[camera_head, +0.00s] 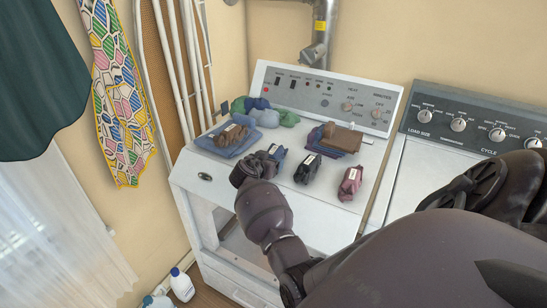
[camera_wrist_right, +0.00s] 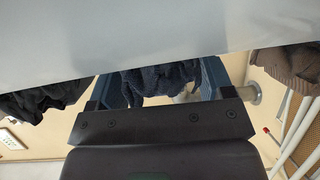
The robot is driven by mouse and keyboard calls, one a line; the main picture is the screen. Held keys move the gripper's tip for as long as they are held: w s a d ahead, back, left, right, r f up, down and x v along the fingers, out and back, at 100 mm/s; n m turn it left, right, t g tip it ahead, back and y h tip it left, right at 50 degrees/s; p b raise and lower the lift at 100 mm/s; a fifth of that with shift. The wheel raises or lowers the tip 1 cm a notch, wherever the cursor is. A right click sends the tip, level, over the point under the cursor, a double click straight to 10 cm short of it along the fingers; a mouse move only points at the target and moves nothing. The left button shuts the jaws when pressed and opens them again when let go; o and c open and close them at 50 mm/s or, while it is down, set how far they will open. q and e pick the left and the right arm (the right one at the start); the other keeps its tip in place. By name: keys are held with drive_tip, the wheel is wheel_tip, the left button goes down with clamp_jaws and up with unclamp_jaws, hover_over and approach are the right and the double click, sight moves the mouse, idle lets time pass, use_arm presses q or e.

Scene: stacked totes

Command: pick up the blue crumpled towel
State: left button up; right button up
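The blue crumpled towel (camera_head: 277,151) lies on the white dryer top in the head view, with a pale label on it. My right gripper (camera_head: 264,160) is over its near left side and hides part of it. In the right wrist view the dark blue towel (camera_wrist_right: 160,80) sits between the two widely spaced fingers of my right gripper (camera_wrist_right: 163,72). The fingers are open around it; its edges look close to both fingers, and contact cannot be told. My left gripper is not in view.
On the dryer (camera_head: 335,222) lie a dark bundle (camera_head: 307,168), a pink bundle (camera_head: 350,183), folded towels with a brown bundle (camera_head: 232,135) on top, a brown towel stack (camera_head: 338,138) and green-blue rolled cloths (camera_head: 265,112). A control panel (camera_head: 325,95) stands behind. A washer (camera_head: 470,130) is right.

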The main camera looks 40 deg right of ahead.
drive_tip(key=shift+c, duration=1.1)
drive_tip(key=shift+r, duration=0.1)
